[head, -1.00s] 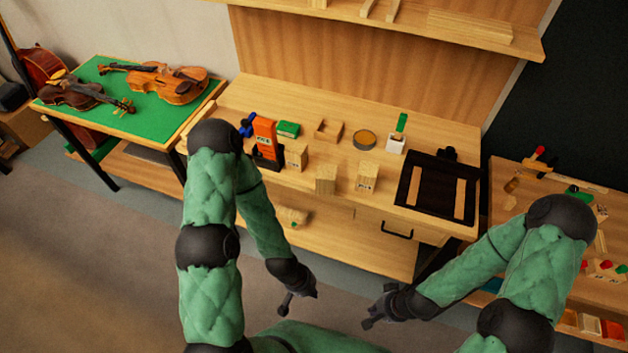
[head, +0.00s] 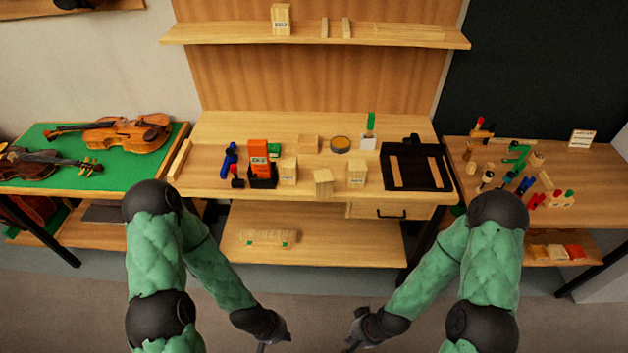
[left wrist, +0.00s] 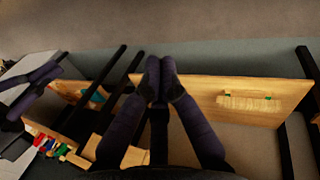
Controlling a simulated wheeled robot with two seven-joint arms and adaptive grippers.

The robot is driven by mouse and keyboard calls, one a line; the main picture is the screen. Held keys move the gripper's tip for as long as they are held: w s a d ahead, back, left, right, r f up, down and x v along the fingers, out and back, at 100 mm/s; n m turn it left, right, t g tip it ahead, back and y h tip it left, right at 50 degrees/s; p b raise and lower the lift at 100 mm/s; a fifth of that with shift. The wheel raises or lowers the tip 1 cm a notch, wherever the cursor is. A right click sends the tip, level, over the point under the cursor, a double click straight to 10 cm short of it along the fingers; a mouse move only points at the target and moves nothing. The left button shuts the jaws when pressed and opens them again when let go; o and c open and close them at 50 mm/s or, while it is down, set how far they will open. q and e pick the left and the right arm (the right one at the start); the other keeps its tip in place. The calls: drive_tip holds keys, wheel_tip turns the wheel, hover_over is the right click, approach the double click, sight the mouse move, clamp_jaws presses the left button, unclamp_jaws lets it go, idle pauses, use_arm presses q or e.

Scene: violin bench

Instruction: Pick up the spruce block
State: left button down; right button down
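Three pale wooden blocks stand upright on the bench: a left block (head: 288,170), a plain-looking middle block (head: 323,182) and a right block (head: 357,172). Another labelled block (head: 281,18) stands on the upper shelf. The labels are too small to read, so I cannot tell which is spruce. My left gripper (head: 275,340) is low in front of the bench, apart from all blocks; in the left wrist view its fingertips (left wrist: 160,68) are together and empty. My right gripper (head: 353,338) is also low, in front of the bench; its finger state is unclear.
The workbench (head: 220,130) also holds an orange box (head: 259,156), a round tin (head: 340,144) and a dark tray (head: 416,145). A green table (head: 100,175) with violins is at left. A tool table (head: 590,175) is at right. Floor in front is clear.

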use_arm(q)
drive_tip(key=w+d+r+m+t+y+p, duration=0.15)
drive_tip(key=w+r+t, duration=0.3)
drive_tip(key=w, duration=0.55)
drive_tip(key=w+d+r+t+y+p, duration=0.1)
drive_tip(key=w+d+r+t+p, duration=0.3)
drive_tip(key=w, duration=0.6)
drive_tip(key=w+d+r+t, duration=0.1)
drive_tip(key=w+r+t, duration=0.1)
drive_tip(key=w+r, duration=0.3)
drive_tip(key=w+d+r+t+y, duration=0.1)
drive_tip(key=w+r, duration=0.4)
drive_tip(key=r, duration=0.6)
drive_tip(key=shift+d+r+m+t, duration=0.3)
drive_tip(key=shift+d+m+t, duration=0.15)
drive_tip(key=shift+t, duration=0.6)
drive_tip(key=shift+y, duration=0.25)
